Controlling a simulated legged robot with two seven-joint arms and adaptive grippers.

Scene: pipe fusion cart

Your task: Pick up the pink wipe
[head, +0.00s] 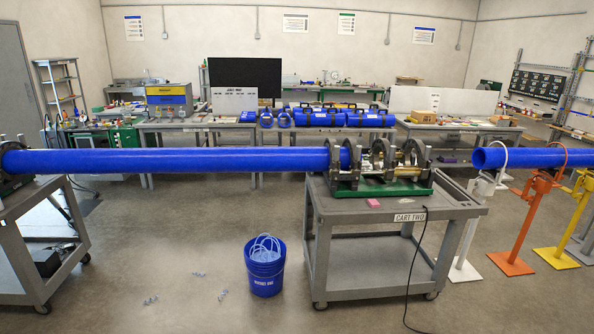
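The pink wipe (373,203) is a small flat pink piece lying on the top of the grey cart labelled CART TWO (447,208). It lies near the cart's front edge, just in front of the green base of the fusion machine (380,185). Nothing covers it. Neither of my grippers shows in the head view.
A long blue pipe (200,160) runs from the left cart (28,240) into the machine's clamps. Another blue pipe (530,157) rests on stands at right. A blue bucket (264,270) and small scraps (222,295) are on the floor. A black cable (413,265) hangs from the cart.

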